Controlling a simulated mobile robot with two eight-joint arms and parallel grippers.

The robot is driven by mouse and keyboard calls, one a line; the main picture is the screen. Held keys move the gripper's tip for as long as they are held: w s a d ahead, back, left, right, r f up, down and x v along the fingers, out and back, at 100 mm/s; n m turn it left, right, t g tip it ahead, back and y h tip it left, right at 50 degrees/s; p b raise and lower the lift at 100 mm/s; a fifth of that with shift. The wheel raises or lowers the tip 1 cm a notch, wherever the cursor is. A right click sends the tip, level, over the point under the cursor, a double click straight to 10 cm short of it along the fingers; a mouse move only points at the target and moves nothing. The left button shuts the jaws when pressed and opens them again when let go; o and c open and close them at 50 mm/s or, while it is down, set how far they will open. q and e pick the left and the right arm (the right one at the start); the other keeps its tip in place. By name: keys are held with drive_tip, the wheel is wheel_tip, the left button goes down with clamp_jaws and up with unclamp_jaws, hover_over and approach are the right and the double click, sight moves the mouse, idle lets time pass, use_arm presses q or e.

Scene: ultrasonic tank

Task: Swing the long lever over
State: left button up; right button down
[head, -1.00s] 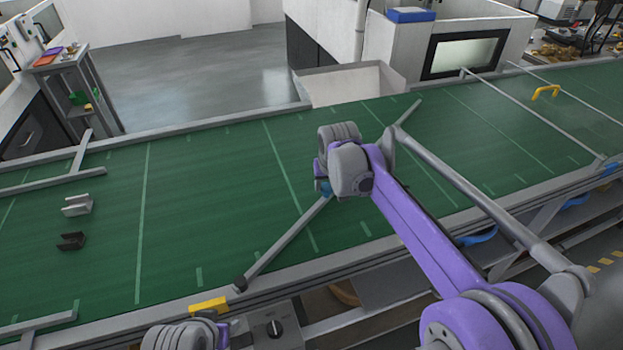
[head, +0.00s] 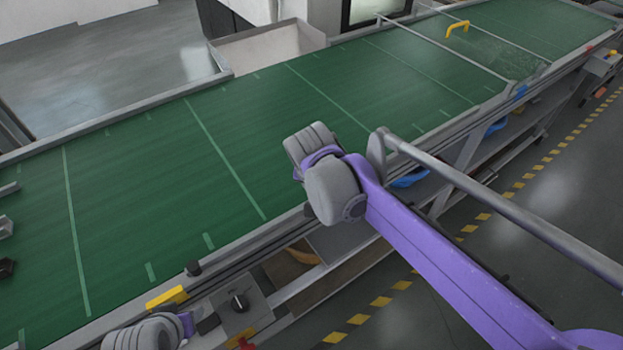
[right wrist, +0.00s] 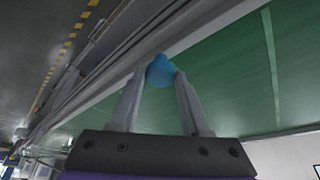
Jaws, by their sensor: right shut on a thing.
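In the head view my right wrist hides the fingers. Only part of my left arm shows at the bottom left; its gripper is out of view.
The green belt (head: 140,190) is largely clear. A clear panel with a yellow handle (head: 457,27) stands over the belt at the upper right.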

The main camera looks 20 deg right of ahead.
drive_tip(key=shift+s+d, duration=0.1)
drive_tip(key=shift+s, duration=0.05)
drive_tip(key=shift+c, duration=1.8)
unclamp_jaws()
drive_tip(key=shift+s, duration=0.15)
drive_tip(key=shift+r, duration=0.1)
drive_tip(key=shift+r, duration=0.35)
drive_tip(key=v, duration=1)
drive_tip(key=shift+p, duration=0.3)
drive_tip(key=shift+s, duration=0.1)
